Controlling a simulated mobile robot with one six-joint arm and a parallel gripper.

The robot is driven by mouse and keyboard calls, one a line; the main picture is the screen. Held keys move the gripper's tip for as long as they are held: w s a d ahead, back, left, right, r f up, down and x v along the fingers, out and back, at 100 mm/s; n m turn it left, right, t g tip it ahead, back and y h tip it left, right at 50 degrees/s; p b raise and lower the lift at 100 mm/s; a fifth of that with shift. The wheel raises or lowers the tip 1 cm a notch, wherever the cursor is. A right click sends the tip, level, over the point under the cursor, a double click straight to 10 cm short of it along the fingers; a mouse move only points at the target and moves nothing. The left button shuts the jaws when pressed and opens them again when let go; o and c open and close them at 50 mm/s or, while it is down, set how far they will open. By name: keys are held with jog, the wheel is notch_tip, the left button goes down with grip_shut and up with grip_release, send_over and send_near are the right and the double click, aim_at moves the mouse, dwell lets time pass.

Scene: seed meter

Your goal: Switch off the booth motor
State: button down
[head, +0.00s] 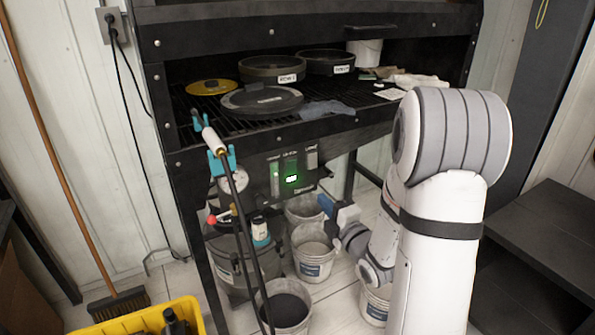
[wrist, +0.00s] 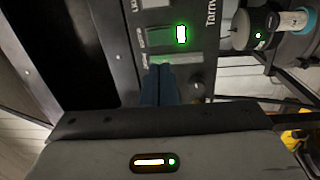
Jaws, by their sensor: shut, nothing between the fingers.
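The dark control panel (head: 296,172) on the front of the booth carries several pale switches side by side, with labels too small to read. The middle switch (head: 291,170) has a lit green lamp at its lower end; it also shows in the wrist view (wrist: 160,37). I cannot tell which switch is the motor's. My gripper (head: 322,203) is shut and empty, with blue fingers just below the right side of the panel. In the wrist view, the fingertips (wrist: 160,68) overlap the near end of one switch (wrist: 180,59); I cannot tell whether they touch.
A hose with a white handle (head: 213,140) hangs in a teal holder left of the panel. Several buckets (head: 313,262) stand below. Round sieves (head: 262,100) and cloths lie on the grate above. A dark step (head: 545,225) stands at right.

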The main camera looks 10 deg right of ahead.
aim_at(293, 164)
jog(key=shift+s+r+n+y, duration=0.15)
jog(key=shift+r+n+y, duration=0.05)
jog(key=shift+n+y, duration=0.1)
jog(key=x, duration=0.9)
jog(key=p+x, duration=0.1)
jog(key=x, duration=0.4)
jog(key=shift+r, duration=0.25)
jog(key=shift+b, duration=0.4)
jog(key=shift+r, duration=0.1)
